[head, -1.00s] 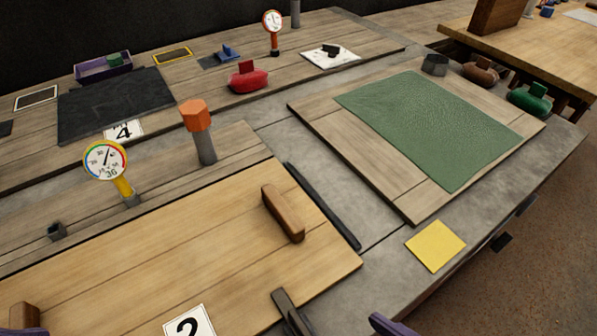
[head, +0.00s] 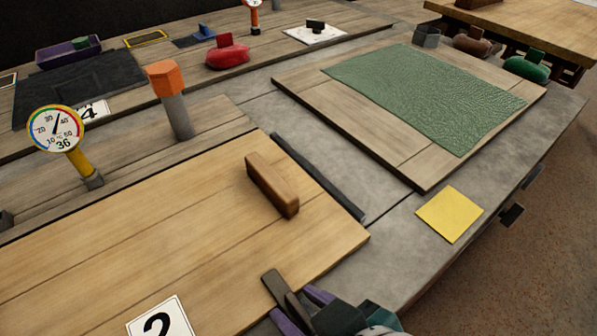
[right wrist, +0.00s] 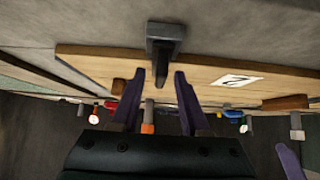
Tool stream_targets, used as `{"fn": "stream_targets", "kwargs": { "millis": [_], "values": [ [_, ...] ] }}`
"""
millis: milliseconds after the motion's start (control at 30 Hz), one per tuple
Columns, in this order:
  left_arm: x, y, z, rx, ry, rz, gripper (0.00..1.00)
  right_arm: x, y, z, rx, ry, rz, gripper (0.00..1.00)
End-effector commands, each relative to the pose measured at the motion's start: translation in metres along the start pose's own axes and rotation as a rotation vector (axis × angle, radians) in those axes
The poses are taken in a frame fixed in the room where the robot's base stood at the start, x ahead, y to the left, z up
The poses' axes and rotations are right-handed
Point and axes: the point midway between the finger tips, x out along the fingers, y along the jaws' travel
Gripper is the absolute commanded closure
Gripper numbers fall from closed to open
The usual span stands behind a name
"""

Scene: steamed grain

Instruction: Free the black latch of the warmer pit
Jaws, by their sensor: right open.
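The black latch (head: 273,283) sits at the front edge of a light wooden board (head: 120,262) marked 2. In the right wrist view the latch (right wrist: 166,35) shows as a dark block with a bar pointing between my fingers. My right gripper (head: 293,302) is open, its purple fingers on either side of the latch bar in that view; it also shows in the right wrist view (right wrist: 159,74). I cannot tell whether the fingers touch the bar. A purple finger, apparently of my left gripper (right wrist: 289,158), shows at the right edge of the right wrist view.
A brown handle (head: 272,184) stands on the board, with a black bar (head: 318,178) along its right side. A yellow square (head: 450,214) lies on grey counter near the front edge. A yellow-stemmed dial (head: 56,129) and orange-topped post (head: 170,95) stand behind.

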Motion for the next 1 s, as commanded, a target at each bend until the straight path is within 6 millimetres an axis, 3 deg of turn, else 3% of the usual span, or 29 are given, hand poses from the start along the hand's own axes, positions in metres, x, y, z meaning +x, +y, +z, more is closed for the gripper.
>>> {"fn": "stream_targets", "kwargs": {
  "millis": [300, 700, 1000],
  "values": [
    [0.0013, 0.0001, 0.0004, 0.0, 0.0, 0.0, 0.0, 0.0035, -0.0003, -0.0008, 0.001, 0.001, -0.001, 0.55],
    [0.0015, 0.0001, 0.0004, 0.0, 0.0, 0.0, 0.0, 0.0033, -0.0002, -0.0004, 0.001, 0.0, 0.0, 1.0],
    [0.0015, 0.0, 0.0004, 0.0, 0.0, 0.0, 0.0, 0.0033, -0.0002, -0.0004, 0.001, 0.0, 0.0, 1.0]
  ]
}}
